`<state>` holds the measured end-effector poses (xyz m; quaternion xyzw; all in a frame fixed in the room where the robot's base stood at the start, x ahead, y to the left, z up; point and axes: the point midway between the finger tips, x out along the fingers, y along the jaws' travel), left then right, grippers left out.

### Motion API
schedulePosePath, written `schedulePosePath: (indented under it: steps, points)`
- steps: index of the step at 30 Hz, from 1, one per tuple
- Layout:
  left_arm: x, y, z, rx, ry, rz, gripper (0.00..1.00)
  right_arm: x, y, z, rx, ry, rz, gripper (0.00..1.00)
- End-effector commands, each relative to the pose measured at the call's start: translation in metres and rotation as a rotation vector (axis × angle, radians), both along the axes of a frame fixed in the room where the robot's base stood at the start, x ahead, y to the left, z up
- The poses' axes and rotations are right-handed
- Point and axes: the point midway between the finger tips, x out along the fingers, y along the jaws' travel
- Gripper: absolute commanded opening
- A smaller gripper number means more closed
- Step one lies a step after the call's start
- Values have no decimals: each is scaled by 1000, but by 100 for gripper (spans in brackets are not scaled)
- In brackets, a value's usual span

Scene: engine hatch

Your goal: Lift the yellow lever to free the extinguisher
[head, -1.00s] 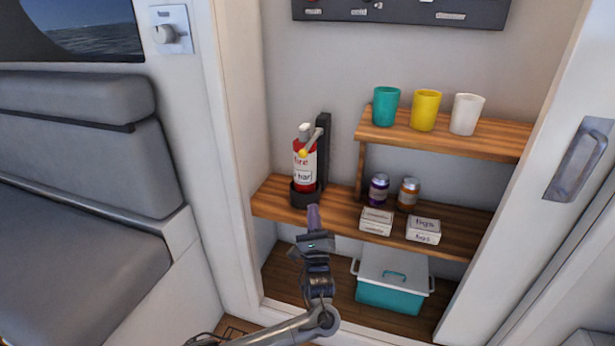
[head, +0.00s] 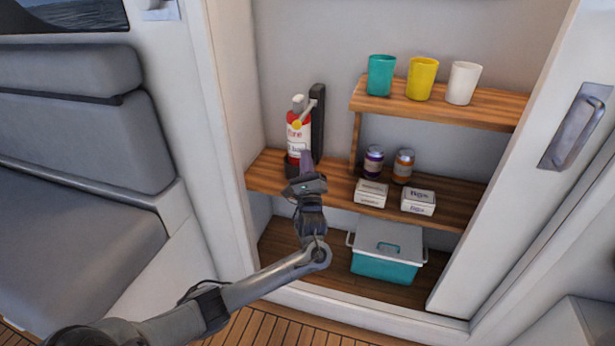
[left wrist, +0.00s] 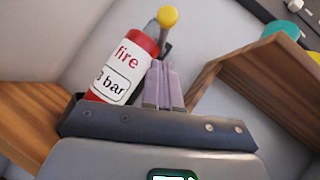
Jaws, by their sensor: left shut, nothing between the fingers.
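The red and white extinguisher (head: 298,133) stands upright in its dark holder on the wooden shelf, against a black wall bracket (head: 318,120). The lever's yellow knob (head: 297,125) shows in front of the extinguisher, on a light arm running up to the bracket. In the left wrist view the yellow knob (left wrist: 168,16) is beyond the fingertips, and the extinguisher (left wrist: 125,66) is to their left. My left gripper (head: 307,156) is shut and empty, just below and right of the knob, apart from it. It hides part of the holder. My right gripper is not in view.
Teal, yellow and white cups (head: 422,80) stand on the upper shelf (head: 440,108). Two jars (head: 403,167) and two small boxes (head: 418,201) sit on the lower shelf right of my gripper. A teal cooler (head: 385,265) stands below. A door with a handle (head: 576,127) is at right.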

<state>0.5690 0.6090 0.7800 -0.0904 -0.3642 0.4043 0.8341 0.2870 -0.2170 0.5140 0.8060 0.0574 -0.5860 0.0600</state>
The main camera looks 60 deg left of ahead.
Motion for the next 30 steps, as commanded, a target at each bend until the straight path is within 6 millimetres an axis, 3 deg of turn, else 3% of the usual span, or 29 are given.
schedulePosePath:
  steps: [3,12,30]
  points:
    - [8,16,11,2,-2,1,0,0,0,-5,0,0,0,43]
    - [1,29,41,1,-1,0,0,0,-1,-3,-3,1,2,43]
    - [0,31,47,-3,2,-1,0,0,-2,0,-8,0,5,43]
